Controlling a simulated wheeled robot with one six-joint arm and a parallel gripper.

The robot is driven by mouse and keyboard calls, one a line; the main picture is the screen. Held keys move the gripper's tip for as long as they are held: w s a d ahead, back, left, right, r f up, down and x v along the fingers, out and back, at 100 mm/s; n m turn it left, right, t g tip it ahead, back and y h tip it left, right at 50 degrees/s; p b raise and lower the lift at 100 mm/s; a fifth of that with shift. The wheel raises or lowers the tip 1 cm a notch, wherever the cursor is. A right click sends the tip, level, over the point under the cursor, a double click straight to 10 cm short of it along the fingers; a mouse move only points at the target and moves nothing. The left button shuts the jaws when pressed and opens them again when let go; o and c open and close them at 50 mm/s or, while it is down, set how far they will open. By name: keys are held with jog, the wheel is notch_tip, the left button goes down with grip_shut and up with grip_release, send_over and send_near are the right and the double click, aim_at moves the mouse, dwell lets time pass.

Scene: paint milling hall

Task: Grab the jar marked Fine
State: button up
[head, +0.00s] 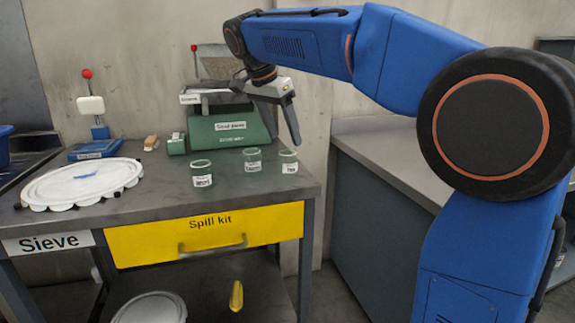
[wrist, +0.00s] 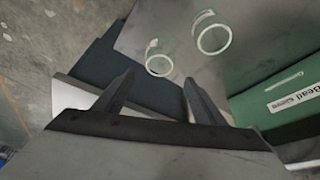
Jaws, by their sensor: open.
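Three small clear glass jars with white labels stand on the grey bench top in the head view: a left jar (head: 202,174), a middle jar (head: 252,161) and a right jar (head: 288,162) near the bench's right edge. Their label print is too small for me to tell which is marked Fine. My gripper (head: 281,126) is open above the bench's back right, higher than the jars. In the wrist view, two open-topped jars (wrist: 159,65) (wrist: 213,38) lie beyond my gripper (wrist: 158,80), with nothing between its fingers. The third jar is not visible there.
A green machine (head: 230,129) stands behind the jars, against the wall. A white round lid-like disc (head: 85,182) covers the bench's left side. A yellow "Spill kit" drawer (head: 205,239) is below the top. A gap separates the bench from a grey cabinet (head: 390,190).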

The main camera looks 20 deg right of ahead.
aim_at(288, 148)
jog(key=shift+s+x, duration=0.1)
jog(key=shift+x, duration=1.25)
jog(key=shift+s+x, duration=0.15)
jog(key=shift+x, duration=1.15)
jog(key=shift+a+f, duration=0.1)
jog(key=shift+a, duration=0.05)
jog(key=c, duration=1.1)
